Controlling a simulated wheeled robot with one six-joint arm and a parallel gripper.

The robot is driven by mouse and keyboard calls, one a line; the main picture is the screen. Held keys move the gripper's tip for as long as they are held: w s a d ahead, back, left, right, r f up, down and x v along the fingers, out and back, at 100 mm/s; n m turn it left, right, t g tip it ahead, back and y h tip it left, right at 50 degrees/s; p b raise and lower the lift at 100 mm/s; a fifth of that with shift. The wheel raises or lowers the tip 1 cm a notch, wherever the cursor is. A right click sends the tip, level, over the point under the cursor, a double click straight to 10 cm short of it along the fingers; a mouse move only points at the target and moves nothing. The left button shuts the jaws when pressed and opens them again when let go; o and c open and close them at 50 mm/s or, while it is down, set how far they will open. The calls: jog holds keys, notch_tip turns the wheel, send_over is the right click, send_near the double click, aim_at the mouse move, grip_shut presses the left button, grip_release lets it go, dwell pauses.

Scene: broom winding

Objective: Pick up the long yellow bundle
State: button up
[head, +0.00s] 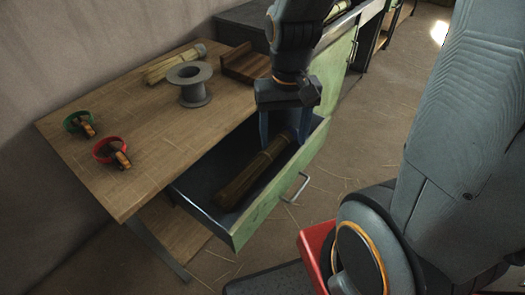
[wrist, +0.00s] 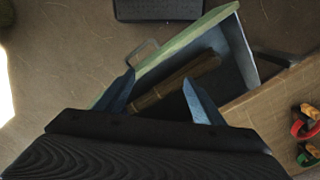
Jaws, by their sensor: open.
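A long straw bundle, dull yellow-brown in shadow, lies lengthwise in an open drawer. In the head view the bundle (head: 240,181) runs from the drawer's near left end to under my gripper (head: 284,138). My gripper points down over the bundle's far part, open, one blue finger on each side of it. In the wrist view the bundle (wrist: 190,75) passes between the open fingers of my gripper (wrist: 158,80). I cannot tell how far the fingertips are above it. Part of the bundle is hidden by my gripper in both views.
The drawer (head: 258,222) has a green front with a metal handle (head: 296,188). On the wooden table (head: 140,120) are a shorter pale bundle (head: 165,68), a grey spool (head: 192,88), a wooden holder (head: 246,65), and red (head: 103,150) and green (head: 76,120) ringed items.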

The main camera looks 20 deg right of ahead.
aim_at(266, 154)
jog(key=w+f+m+b, duration=0.1)
jog(key=w+f+m, duration=0.2)
jog(key=w+f, duration=0.2)
jog(key=w+f+m+b, duration=0.1)
jog(key=w+f+m, duration=0.2)
jog(key=w+f, duration=0.2)
jog(key=w+f+m+b, duration=0.2)
jog(key=w+f+m, duration=0.1)
jog(key=w+f, duration=0.2)
jog(key=shift+d+f, duration=0.25)
jog(key=shift+d, duration=0.1)
jog(key=shift+w+f, duration=0.2)
jog(key=shift+f, duration=1)
jog(key=f, duration=0.3)
jog(key=s+f, duration=0.1)
jog(key=f, duration=0.1)
jog(key=shift+a+f, duration=0.1)
jog(key=shift+f, duration=0.25)
jog(key=c, duration=1.2)
jog(key=shift+c, duration=0.2)
jog(key=shift+w+r, duration=0.1)
